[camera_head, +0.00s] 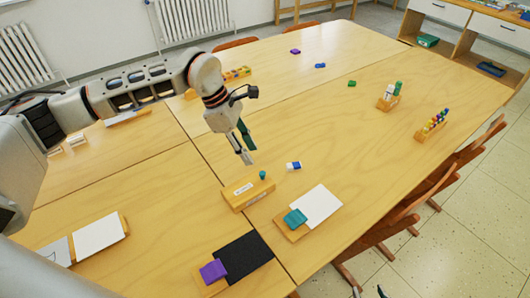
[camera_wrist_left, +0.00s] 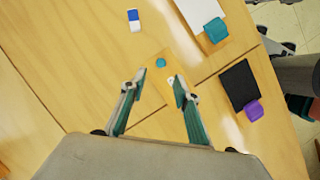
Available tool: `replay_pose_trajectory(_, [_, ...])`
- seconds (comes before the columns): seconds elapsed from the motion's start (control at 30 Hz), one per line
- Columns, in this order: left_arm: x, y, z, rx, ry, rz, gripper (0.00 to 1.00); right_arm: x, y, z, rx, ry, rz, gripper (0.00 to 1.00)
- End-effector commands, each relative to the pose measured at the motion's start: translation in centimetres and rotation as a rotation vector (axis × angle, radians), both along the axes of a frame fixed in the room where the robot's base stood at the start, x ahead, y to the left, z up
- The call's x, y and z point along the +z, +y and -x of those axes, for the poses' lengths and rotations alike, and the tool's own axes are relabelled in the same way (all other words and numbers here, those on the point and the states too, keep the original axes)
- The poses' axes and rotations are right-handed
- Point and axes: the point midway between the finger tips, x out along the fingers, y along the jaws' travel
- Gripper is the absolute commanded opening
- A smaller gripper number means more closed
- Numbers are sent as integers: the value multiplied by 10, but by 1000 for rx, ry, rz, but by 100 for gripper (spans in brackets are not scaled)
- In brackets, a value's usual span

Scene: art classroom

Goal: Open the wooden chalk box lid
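The wooden chalk box (camera_head: 245,195) stands on the near table, with a pale label on its side and a small teal knob (camera_head: 262,175) on top. Its lid looks closed. My left gripper (camera_head: 248,154) hangs above and behind the box, pointing down, apart from it. In the left wrist view its two fingers (camera_wrist_left: 159,78) are spread with nothing between them; the teal knob (camera_wrist_left: 160,62) shows just beyond the tips. Two tips of what looks like my right gripper (camera_head: 368,292) show apart at the bottom edge; the rest is cut off.
A blue-and-white eraser (camera_head: 293,165) lies right of the box. White paper with a teal block (camera_head: 295,218) and a black sheet with a purple block (camera_head: 213,271) lie nearer. Wooden holders (camera_head: 388,103) stand further right. The table's middle is clear.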

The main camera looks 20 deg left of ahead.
Motion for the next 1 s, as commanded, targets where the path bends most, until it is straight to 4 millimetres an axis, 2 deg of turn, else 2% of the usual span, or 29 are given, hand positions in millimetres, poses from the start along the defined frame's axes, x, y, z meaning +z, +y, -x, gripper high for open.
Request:
replay_pose_trajectory(0.17, [-13,-5,0,-1,4,1,31,-3,0,5,0,10,0,40])
replay_pose_trajectory(0.3, [-33,-14,-1,-2,4,1,31,-5,0,9,1,17,0,40])
replay_pose_trajectory(0.6, [-67,-28,-3,0,3,1,31,-3,1,6,1,13,0,40])
replay_pose_trajectory(0.97, [-72,-30,-4,0,0,0,31,1,1,3,1,4,-1,40])
replay_pose_trajectory(1.0, [-72,-30,-4,0,0,0,23,1,1,3,1,4,-1,40])
